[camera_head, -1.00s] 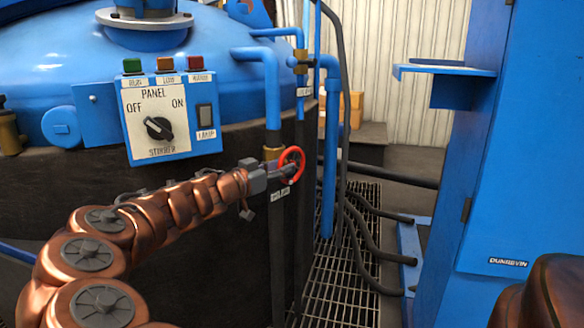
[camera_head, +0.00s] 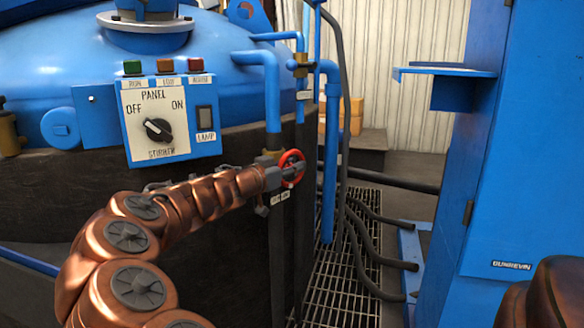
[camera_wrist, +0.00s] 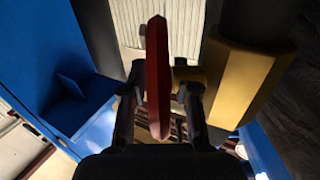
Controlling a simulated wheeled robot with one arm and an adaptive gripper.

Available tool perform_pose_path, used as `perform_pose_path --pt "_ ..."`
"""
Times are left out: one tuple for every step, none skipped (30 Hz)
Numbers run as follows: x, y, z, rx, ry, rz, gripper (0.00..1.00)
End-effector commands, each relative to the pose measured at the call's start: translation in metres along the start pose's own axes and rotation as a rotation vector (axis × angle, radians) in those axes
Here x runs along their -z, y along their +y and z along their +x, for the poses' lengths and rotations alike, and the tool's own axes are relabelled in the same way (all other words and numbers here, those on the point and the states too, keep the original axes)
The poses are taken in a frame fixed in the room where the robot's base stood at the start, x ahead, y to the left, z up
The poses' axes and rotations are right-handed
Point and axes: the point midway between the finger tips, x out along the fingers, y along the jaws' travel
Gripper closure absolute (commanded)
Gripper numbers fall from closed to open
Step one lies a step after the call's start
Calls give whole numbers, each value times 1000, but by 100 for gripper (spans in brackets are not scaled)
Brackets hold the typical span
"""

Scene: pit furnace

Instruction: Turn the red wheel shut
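The red wheel (camera_head: 290,153) is on a valve on the vertical pipe to the right of the panel. In the wrist view the red wheel (camera_wrist: 157,70) is seen edge-on, upright between my two fingers. My gripper (camera_wrist: 160,100) is open around its rim, one finger on each side, with a visible gap at the right finger; contact at the left finger is unclear. The brass valve body (camera_wrist: 228,85) shows just right of the wheel.
A panel (camera_head: 155,118) with a knob and lamps is on the blue vessel to the left. Pipes (camera_head: 328,150) and dark hoses (camera_head: 368,260) run close on the right. A blue cabinet (camera_head: 510,150) stands farther right. Grating (camera_head: 340,295) covers the floor between.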

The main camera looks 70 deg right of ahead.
Motion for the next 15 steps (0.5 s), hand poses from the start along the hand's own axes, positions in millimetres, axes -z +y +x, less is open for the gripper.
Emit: perform_pose_path --pt "0 0 0 0 0 0 78" --pt "0 0 0 0 0 0 81" --pt "0 0 0 0 0 0 85" --pt "0 0 0 0 0 0 89" --pt "0 0 0 0 0 0 92" --pt "0 0 0 0 0 0 96" --pt "0 0 0 0 0 0 99" --pt "0 0 0 0 0 0 100" --pt "0 0 0 0 0 0 100" --pt "0 0 0 0 0 0 100" --pt "0 0 0 0 0 0 100" --pt "0 0 0 0 0 0 100" --pt "0 1 -4 1 1 0 100" --pt "0 1 -2 0 0 0 100" --pt "0 1 -1 -1 -1 1 100"
